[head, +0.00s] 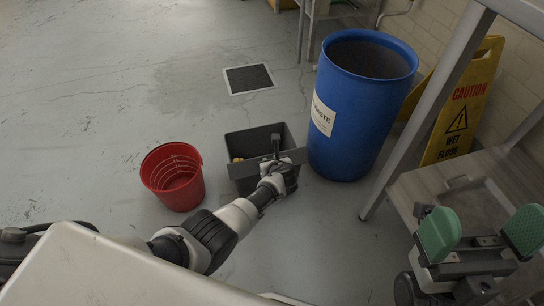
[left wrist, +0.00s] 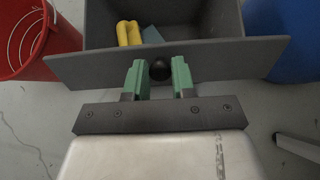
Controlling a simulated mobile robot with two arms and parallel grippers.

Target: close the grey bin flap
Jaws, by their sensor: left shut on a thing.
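The grey bin (head: 240,141) stands on the floor between a red bucket and a blue drum. Its top is uncovered, and its inside shows in the left wrist view (left wrist: 100,22). The grey flap (head: 241,172) is a wide plate along the bin's near side; it also shows in the left wrist view (left wrist: 235,58). A black round knob (left wrist: 160,70) sits at the flap's middle. My left gripper (left wrist: 159,78) is shut on this knob, one green finger on each side. My right gripper (head: 480,236) is open and empty at the lower right, far from the bin.
The red bucket (head: 173,178) stands left of the bin and the blue drum (head: 355,115) close on its right. Yellow and blue-grey items lie in the bin. A metal table (head: 470,200) and a yellow caution sign (head: 459,115) are at right. Floor at left is clear.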

